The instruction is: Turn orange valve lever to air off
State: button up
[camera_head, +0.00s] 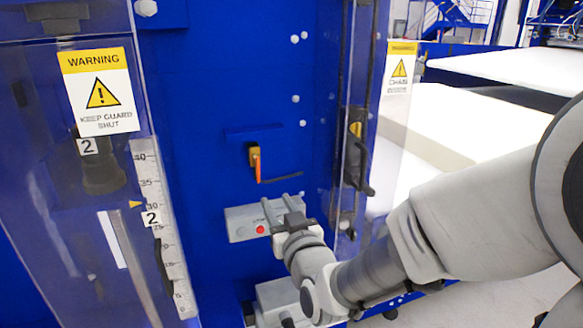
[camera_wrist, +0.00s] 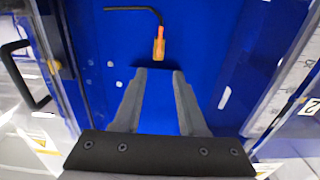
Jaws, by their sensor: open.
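The orange valve lever (camera_head: 257,163) is on the blue panel in the middle of the head view, pointing down from a yellow-orange body. A thin black bent rod (camera_head: 281,178) runs right from near its lower end. In the wrist view, which looks turned over, the orange lever (camera_wrist: 159,43) is just beyond my gripper's fingertips, and the black rod (camera_wrist: 133,9) bends to the left. My gripper (camera_wrist: 160,74) is open and empty, with a visible gap between its two grey fingers. In the head view, my gripper (camera_head: 279,208) is below and right of the lever, apart from it.
A grey box with a red button (camera_head: 260,230) sits below the lever, close to my gripper. Clear guards with warning signs (camera_head: 98,92) and dark handles (camera_head: 357,165) stand on both sides. White foam slabs (camera_head: 440,120) lie at right.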

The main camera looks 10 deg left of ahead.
aim_at(258, 168)
jog(key=p+x, duration=0.2)
jog(key=x, duration=1.4)
jog(key=shift+d+p, duration=0.1)
jog(key=shift+p, duration=0.3)
jog(key=shift+c, duration=0.3)
grip_shut()
